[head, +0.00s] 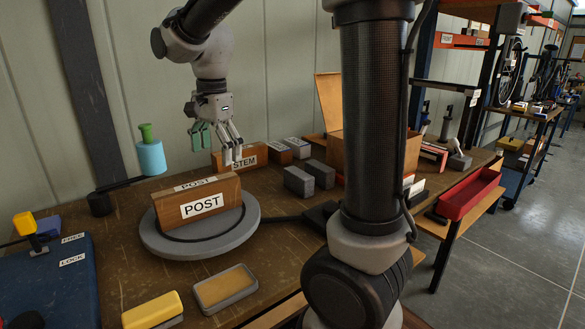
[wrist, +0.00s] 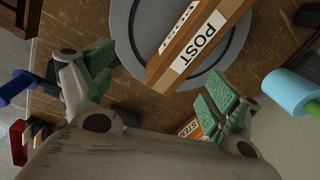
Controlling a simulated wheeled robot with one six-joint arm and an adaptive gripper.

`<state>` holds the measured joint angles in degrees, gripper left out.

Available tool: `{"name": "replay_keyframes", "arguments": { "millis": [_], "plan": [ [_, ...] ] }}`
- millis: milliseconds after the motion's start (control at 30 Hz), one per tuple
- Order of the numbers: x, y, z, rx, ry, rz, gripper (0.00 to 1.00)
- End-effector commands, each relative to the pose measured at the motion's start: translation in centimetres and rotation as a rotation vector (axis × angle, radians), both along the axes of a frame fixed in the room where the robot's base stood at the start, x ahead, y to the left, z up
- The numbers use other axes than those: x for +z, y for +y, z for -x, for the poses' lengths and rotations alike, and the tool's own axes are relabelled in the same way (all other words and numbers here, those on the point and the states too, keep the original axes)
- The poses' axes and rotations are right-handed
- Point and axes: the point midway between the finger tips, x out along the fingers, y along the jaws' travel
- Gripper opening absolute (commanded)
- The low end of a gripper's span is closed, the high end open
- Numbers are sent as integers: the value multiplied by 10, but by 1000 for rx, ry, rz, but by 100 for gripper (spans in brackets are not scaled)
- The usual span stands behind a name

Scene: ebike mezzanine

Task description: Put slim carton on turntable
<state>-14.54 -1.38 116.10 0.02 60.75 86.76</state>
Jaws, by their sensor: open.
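A slim brown carton labelled POST (head: 190,204) stands upright on its long edge on the grey round turntable (head: 160,247). The wrist view also shows the carton (wrist: 165,66) and the turntable (wrist: 122,28). My gripper (head: 217,142) is open and empty, above and behind the carton, apart from it. In the wrist view my gripper's green-padded fingers (wrist: 158,88) are spread wide, with nothing between them. Another brown carton, labelled STEM (head: 244,157), stands on the bench behind the turntable; it is mostly hidden in the wrist view (wrist: 188,128).
Grey boxes (head: 299,181) and an open cardboard box (head: 328,100) stand to the right. A light-blue cylinder (head: 151,158) is on the left. A yellow block (head: 152,309) and a shallow tin (head: 224,301) lie in front. A red tray (head: 469,192) is at far right.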

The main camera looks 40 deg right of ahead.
Motion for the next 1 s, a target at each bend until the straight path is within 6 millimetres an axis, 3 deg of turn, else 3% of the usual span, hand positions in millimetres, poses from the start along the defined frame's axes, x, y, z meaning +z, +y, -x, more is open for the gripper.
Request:
{"name": "replay_keyframes", "arguments": {
  "millis": [33,167,300,400,600,1000],
  "plan": [
    [13,-18,24,107,-40,4,89],
    [26,-58,91,481,-137,57,89],
    [22,-86,153,840,-218,153,89],
    [14,-96,184,1032,-250,220,89],
    [3,-104,211,1214,-272,294,89],
    [3,-104,211,1228,-271,297,89]
  ]
}}
